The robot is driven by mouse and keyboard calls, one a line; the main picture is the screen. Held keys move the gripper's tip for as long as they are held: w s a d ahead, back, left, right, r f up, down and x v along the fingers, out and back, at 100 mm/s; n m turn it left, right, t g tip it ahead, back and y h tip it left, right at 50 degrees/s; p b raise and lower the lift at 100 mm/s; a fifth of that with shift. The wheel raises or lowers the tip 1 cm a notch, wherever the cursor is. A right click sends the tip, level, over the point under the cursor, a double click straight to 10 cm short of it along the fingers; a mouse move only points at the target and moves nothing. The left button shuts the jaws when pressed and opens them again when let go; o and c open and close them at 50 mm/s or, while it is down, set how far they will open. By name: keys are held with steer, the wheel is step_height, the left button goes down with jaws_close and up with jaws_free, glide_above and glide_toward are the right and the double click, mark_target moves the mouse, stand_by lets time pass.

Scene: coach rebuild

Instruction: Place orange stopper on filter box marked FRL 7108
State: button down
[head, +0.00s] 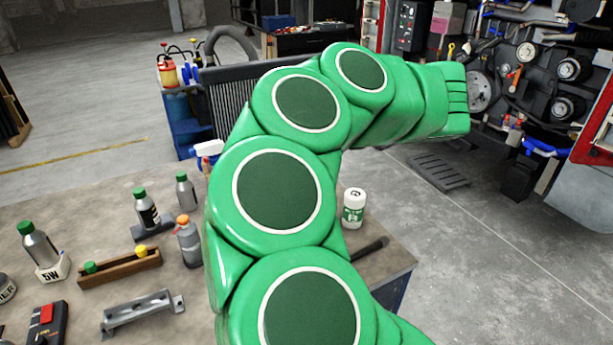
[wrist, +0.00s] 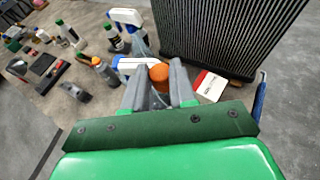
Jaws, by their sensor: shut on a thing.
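The orange stopper (wrist: 159,76) is between the two grey fingers of my gripper (wrist: 161,84) in the wrist view. The gripper is shut on it. A white box with a red part (wrist: 209,87) lies beyond and to the right of the right finger, close to the radiator. Its dark lettering is too small to read, so I cannot tell whether it is the box marked FRL 7108. In the head view my arm covers the middle, and the gripper, stopper and box do not show.
A tall black radiator (wrist: 215,35) stands behind the box. White-and-blue bottles (wrist: 127,18) stand left of it. The workbench (head: 60,210) holds several bottles, including a grey one with an orange cap (head: 188,245), a wooden rack (head: 120,268) and a white jar (head: 354,210).

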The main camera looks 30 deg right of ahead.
steer(key=w+d+f, duration=0.1)
steer(key=w+f, duration=0.3)
steer(key=w+d+f, duration=0.1)
steer(key=w+f, duration=0.3)
steer(key=w+d+f, duration=0.2)
steer(key=w+f, duration=0.2)
steer(key=shift+f, duration=0.3)
steer(key=shift+w+d+f, duration=0.25)
steer(key=shift+w+f, duration=0.35)
steer(key=shift+f, duration=1.7)
steer(key=shift+f, duration=0.1)
steer(key=c, duration=0.9)
jaws_free()
